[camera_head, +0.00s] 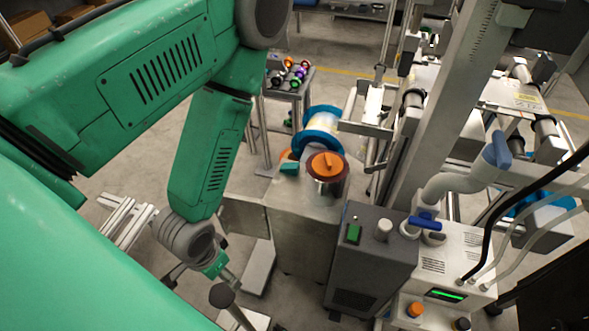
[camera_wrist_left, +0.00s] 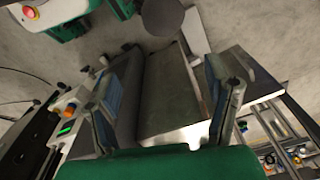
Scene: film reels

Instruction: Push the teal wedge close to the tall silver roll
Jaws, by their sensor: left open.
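The teal wedge (camera_head: 289,168) lies near the back left of a metal cabinet top (camera_head: 300,200). My left gripper (camera_head: 218,272) is low and left of the cabinet, well apart from the wedge. In the left wrist view its two blue-padded fingers (camera_wrist_left: 165,95) are spread wide with nothing held. I cannot make out the wedge there. My right gripper is not in view.
A blue-rimmed reel (camera_head: 320,127) stands behind the wedge and roll. A dark cabinet with a green block (camera_head: 353,233) and a pale knob (camera_head: 383,229) stands at front right. Machine frames crowd the right. A small table (camera_head: 288,85) with colourful items is farther back.

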